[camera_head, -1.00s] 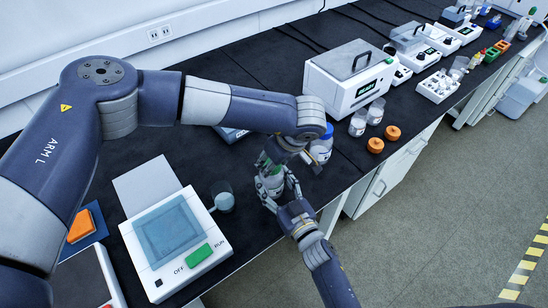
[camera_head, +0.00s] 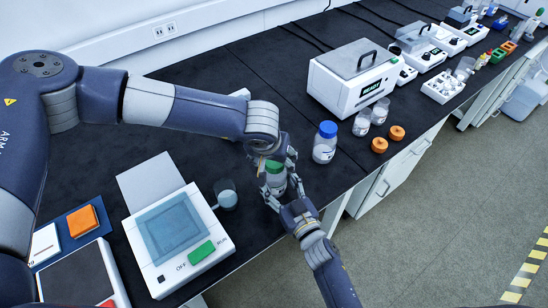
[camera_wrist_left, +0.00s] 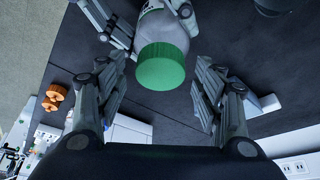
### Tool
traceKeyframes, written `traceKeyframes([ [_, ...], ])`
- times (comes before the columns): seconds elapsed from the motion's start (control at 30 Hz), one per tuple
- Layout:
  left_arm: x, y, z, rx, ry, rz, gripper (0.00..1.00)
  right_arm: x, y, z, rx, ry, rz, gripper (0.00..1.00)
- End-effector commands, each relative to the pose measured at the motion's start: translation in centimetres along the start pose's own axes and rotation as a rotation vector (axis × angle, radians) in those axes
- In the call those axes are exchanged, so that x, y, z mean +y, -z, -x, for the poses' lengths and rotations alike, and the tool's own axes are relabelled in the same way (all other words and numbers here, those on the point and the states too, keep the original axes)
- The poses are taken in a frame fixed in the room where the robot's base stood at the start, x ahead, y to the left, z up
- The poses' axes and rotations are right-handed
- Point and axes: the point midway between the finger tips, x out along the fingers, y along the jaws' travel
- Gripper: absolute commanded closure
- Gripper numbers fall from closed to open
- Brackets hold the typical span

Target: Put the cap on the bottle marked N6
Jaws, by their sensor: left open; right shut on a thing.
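A bottle with a green cap (camera_head: 275,166) on its top stands in the grasp of my right gripper (camera_head: 277,187), whose fingers close around its body. In the left wrist view the green cap (camera_wrist_left: 163,68) sits on the clear bottle (camera_wrist_left: 160,22), and the right gripper's fingers flank the bottle at the top. My left gripper (camera_wrist_left: 160,80) is open, its fingers apart on both sides of the cap with gaps visible. In the head view the left gripper (camera_head: 272,158) is at the cap. I cannot read the bottle's mark.
A blue-capped bottle (camera_head: 324,145) stands to the right. Orange caps (camera_head: 379,145) and open jars (camera_head: 362,123) lie beyond, near a white heater box (camera_head: 350,85). A white instrument (camera_head: 172,240) and a small beaker (camera_head: 226,196) are at left.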

Motion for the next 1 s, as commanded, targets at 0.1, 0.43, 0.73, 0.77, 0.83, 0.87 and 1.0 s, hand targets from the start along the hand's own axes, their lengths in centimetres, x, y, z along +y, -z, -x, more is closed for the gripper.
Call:
traceKeyframes([
  [0.1, 0.0, 0.0, 0.1, 0.000, 0.000, 0.000, 0.38, 0.1, -0.1, 0.0, -0.002, -0.001, 0.000, 1.00],
  [0.43, 0.0, 1.5, 3.6, 0.001, 0.000, 0.001, 0.38, 0.1, -0.1, 0.0, -0.002, -0.002, 0.000, 1.00],
  [0.73, 0.1, 1.7, 4.1, -0.002, 0.000, 0.000, 0.38, 0.1, -0.1, 0.0, -0.001, -0.002, 0.000, 1.00],
  [0.77, 0.1, 1.7, 4.1, -0.002, 0.000, 0.001, 0.42, 0.1, -0.1, 0.0, -0.001, -0.002, 0.000, 1.00],
  [0.83, 0.1, 1.7, 4.1, -0.002, 0.001, 0.010, 0.42, 0.1, 0.0, 0.0, -0.001, -0.002, 0.000, 1.00],
  [0.87, 0.1, 1.7, 4.2, -0.003, 0.001, 0.019, 0.42, 0.1, 0.0, 0.0, -0.001, -0.002, 0.000, 1.00],
  [1.0, 0.3, 2.2, 4.2, -0.006, 0.007, 0.143, 0.42, 0.1, 0.0, 0.0, -0.001, -0.002, 0.000, 1.00],
])
